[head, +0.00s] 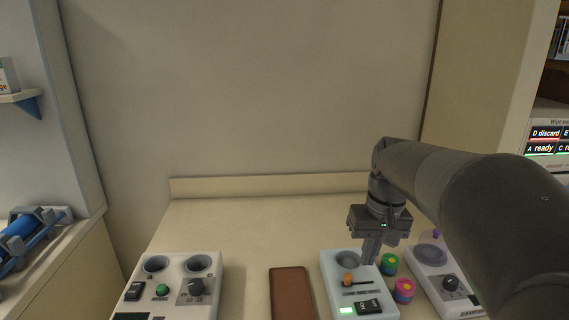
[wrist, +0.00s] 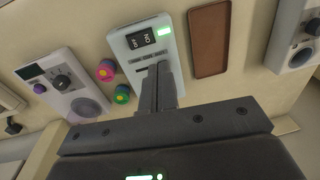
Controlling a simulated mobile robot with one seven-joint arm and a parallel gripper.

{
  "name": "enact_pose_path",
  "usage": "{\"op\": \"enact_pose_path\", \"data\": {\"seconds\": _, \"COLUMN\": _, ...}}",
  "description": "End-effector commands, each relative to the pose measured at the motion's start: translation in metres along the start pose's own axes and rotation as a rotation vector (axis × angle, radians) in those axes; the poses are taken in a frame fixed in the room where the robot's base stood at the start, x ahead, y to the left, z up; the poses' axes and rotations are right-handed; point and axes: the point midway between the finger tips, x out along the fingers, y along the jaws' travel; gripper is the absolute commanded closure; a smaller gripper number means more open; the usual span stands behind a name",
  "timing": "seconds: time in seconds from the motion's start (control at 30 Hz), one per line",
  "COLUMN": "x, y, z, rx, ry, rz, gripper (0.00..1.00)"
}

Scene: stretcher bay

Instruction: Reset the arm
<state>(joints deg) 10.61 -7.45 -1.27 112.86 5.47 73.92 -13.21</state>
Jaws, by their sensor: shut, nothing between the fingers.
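My gripper (head: 370,252) is shut and empty. In the head view it points down over the back part of a white device (head: 338,286) with an orange slider knob, a dark rocker switch and a lit green display. In the wrist view my shut fingers (wrist: 161,82) lie in front of the same device (wrist: 130,45), and they hide part of it. I cannot tell whether the fingertips touch it. My arm reaches in from the right of the head view.
A brown tray (head: 291,291) lies left of that device. A two-well device (head: 177,285) stands further left, and a dial device (head: 444,279) stands right. A green-rimmed piece (head: 390,264) and a pink piece (head: 403,290) sit between devices. The counter's back is clear.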

Motion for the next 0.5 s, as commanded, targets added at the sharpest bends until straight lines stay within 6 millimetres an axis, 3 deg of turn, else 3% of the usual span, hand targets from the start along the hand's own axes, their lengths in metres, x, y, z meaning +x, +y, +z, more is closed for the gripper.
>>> {"op": "enact_pose_path", "data": {"seconds": 0.2, "x": -0.003, "y": -0.026, "z": 0.046, "rx": -0.010, "ry": 0.134, "rz": 0.045, "gripper": 1.00}}
{"op": "enact_pose_path", "data": {"seconds": 0.5, "x": 0.012, "y": -0.050, "z": 0.108, "rx": -0.020, "ry": 0.333, "rz": 0.082, "gripper": 1.00}}
